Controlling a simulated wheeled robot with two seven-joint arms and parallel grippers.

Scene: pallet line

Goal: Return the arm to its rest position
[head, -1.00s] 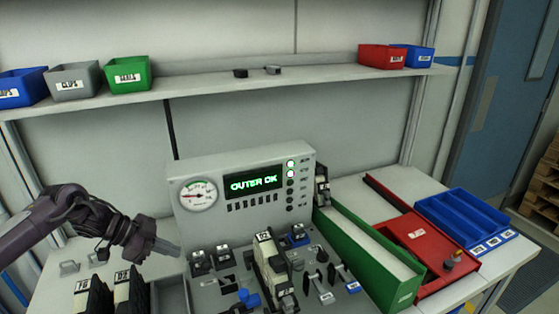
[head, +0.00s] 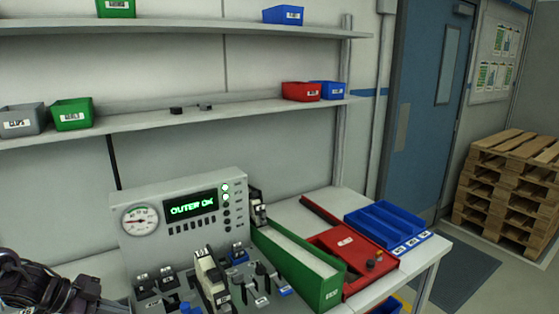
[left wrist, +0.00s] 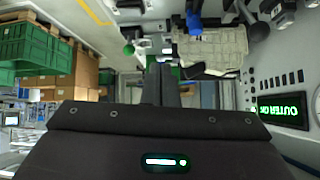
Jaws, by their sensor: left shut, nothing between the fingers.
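Part of my left arm shows at the lower left corner of the head view; its fingertips are out of that frame. In the left wrist view my left gripper (left wrist: 161,85) is shut, its two dark fingers together with nothing between them. The test console (head: 185,215) stands on the bench and its display reads "OUTER OK". The display also shows at the right of the left wrist view (left wrist: 283,111). My right gripper is not in view.
A green bin (head: 325,290), a red tray (head: 330,240) and a blue divided tray (head: 410,237) are right of the console. Small bins line the shelf (head: 240,112) above. A blue door (head: 415,140) and stacked pallets (head: 505,190) stand at the right.

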